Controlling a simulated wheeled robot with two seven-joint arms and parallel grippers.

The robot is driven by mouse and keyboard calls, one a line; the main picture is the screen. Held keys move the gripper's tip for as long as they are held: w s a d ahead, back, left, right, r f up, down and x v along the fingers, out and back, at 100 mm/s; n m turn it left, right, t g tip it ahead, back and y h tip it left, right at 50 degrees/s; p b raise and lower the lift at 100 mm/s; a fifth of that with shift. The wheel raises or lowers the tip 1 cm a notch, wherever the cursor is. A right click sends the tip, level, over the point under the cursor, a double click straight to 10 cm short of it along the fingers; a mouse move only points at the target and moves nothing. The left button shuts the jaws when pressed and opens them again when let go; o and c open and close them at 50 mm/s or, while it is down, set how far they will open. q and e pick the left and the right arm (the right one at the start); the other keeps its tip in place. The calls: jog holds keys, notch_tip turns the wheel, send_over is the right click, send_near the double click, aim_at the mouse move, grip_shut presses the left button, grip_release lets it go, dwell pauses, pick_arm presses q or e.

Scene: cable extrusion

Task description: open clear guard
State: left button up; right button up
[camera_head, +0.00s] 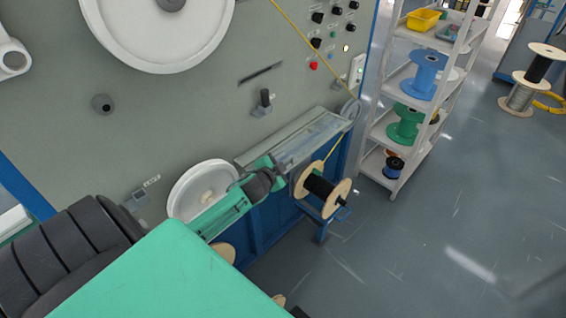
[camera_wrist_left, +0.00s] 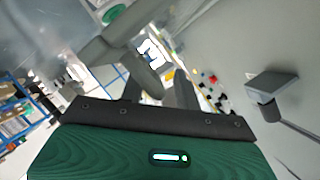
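The clear guard (camera_head: 310,140) is a long see-through cover on the front ledge of the grey machine in the head view. It looks lowered. My left gripper (camera_head: 277,172) is at the guard's near left end, close to it; I cannot tell whether they touch. In the left wrist view the dark fingers of my left gripper (camera_wrist_left: 158,88) stand apart. A grey bar (camera_wrist_left: 142,70) reaches down between or just beyond them; I cannot tell whether it is part of the guard. My right gripper is not in view.
The grey machine panel (camera_head: 150,120) carries a large white wheel (camera_head: 155,50) and a smaller white wheel (camera_head: 182,200). A black-wound spool (camera_head: 322,190) stands below the guard. A shelf (camera_head: 372,170) with spools stands at right. The floor at lower right is clear.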

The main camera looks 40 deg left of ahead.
pick_arm(q)
jog(key=shift+d, duration=0.1)
jog(key=shift+s+d, duration=0.1)
jog(key=shift+s, duration=0.35)
jog(key=b+v, duration=0.3)
jog(key=v, duration=1)
jog(key=shift+b, duration=0.3)
